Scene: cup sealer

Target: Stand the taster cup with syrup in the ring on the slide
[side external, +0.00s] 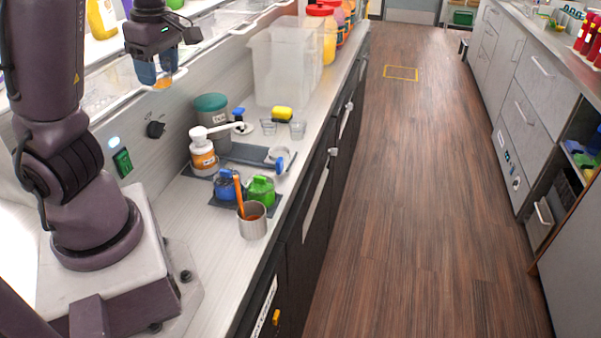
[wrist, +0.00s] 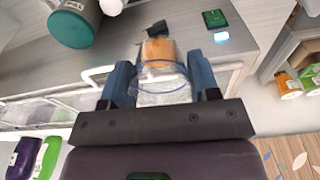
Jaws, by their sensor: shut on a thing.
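My gripper (side external: 157,80) is raised high above the left part of the counter, fingers pointing down. It is shut on a small clear taster cup with orange syrup (wrist: 158,50); the cup sits between the two blue fingers in the wrist view, and its orange content shows at the fingertips in the side view. The ring (side external: 280,155), pale with a blue part beside it, is on the dark grey slide (side external: 240,153) on the counter, well below and to the right of my gripper. The ring looks empty. The slide's left part is partly hidden by the pump bottle.
A white pump bottle (side external: 203,155), a teal-lidded tub (side external: 211,112), blue (side external: 226,187) and green (side external: 261,190) pots and a steel cup (side external: 252,222) crowd around the slide. Shelving edges are close to my gripper.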

